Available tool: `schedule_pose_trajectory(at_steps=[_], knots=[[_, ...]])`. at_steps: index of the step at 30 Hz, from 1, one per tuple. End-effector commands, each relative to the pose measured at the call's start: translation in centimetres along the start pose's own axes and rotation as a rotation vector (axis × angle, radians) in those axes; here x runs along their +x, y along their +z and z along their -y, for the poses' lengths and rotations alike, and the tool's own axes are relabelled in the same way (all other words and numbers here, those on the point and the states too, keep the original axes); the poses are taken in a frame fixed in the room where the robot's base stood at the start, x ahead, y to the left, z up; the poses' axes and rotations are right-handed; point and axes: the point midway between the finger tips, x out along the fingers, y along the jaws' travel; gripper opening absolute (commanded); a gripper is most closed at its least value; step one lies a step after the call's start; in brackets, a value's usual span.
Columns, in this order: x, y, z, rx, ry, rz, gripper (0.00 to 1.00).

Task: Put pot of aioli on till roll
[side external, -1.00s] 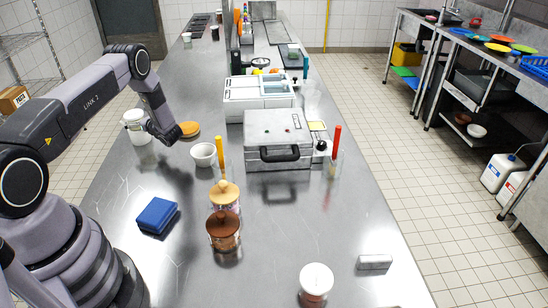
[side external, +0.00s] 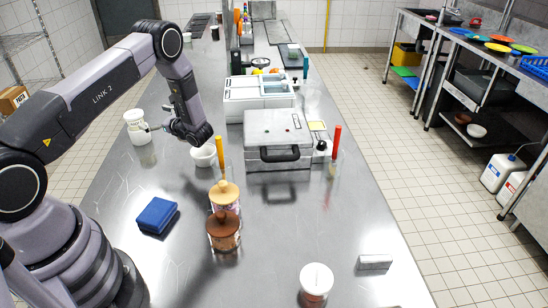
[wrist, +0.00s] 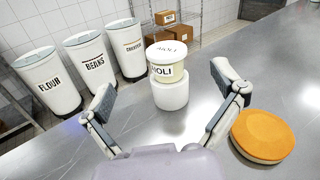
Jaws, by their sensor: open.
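The pot of aioli (wrist: 163,62), cream with a labelled white lid, stands upright on top of a plain white cylinder that looks like the till roll (wrist: 171,95). In the side view the pot (side external: 134,116) and the roll (side external: 141,137) stand stacked at the left edge of the steel counter. My gripper (wrist: 163,82) is open and empty. Its fingers are spread to either side of the stack in the wrist view, short of it and apart from it. In the side view my gripper (side external: 158,127) is just right of the stack, pointing towards it.
An orange-topped round item (wrist: 263,135) lies near my right finger in the wrist view. A white bowl (side external: 203,156), blue cloth (side external: 157,215), lidded jars (side external: 224,230) and a grey press (side external: 278,135) share the counter. Labelled bins (wrist: 90,60) stand beyond its edge.

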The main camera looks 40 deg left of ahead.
Motion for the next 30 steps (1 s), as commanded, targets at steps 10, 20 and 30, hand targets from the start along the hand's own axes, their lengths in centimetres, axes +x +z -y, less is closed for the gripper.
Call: schedule_pose_trajectory(at_steps=[10, 20, 30], knots=[[-7.2, 18.5, -3.5, -0.473, 0.37, -0.291, 0.94], [-17.7, 28.1, -13.2, -0.943, 0.66, -0.798, 0.94], [-27.0, 31.8, -21.8, -1.279, 0.869, -1.389, 0.94]])
